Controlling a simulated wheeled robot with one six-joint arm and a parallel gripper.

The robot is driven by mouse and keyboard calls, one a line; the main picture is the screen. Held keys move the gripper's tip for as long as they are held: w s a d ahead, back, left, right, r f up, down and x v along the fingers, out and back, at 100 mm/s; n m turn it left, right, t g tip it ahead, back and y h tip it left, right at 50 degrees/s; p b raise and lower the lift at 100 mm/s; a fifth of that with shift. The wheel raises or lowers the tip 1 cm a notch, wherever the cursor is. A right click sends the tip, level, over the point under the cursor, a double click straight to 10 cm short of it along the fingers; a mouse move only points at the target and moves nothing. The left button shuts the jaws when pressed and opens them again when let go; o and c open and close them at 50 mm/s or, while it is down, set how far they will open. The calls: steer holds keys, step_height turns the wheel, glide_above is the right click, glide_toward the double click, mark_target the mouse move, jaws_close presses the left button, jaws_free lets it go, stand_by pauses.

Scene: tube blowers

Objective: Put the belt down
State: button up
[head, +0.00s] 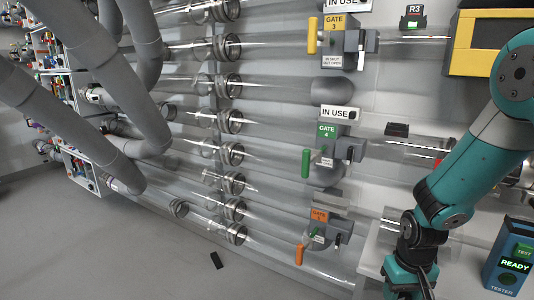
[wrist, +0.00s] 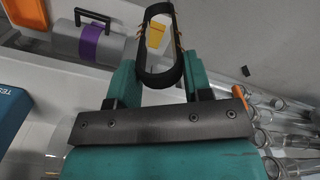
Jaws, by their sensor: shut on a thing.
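The belt (wrist: 142,75), a dark black loop, stands in my gripper (wrist: 160,62) in the wrist view. The two teal fingers are shut on it, one on each side of its lower end. The loop reaches up beyond the fingertips, and a yellow patch shows through its opening. Below the belt is a pale surface, but I cannot tell how far apart they are. In the head view my arm reaches down at the right; the belt and fingertips cannot be made out there.
A grey cylinder with a purple band (wrist: 90,44) and black handle lies left of the belt. The blue tester (head: 512,262) reads READY. Clear tubes (head: 280,158) and gates line the wall. A small black piece (head: 216,260) lies on the otherwise open floor.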

step_height(320, 180, up, 11)
steer(key=s+p, duration=0.2)
steer(key=p, duration=1.6)
steer(key=shift+d, duration=0.1)
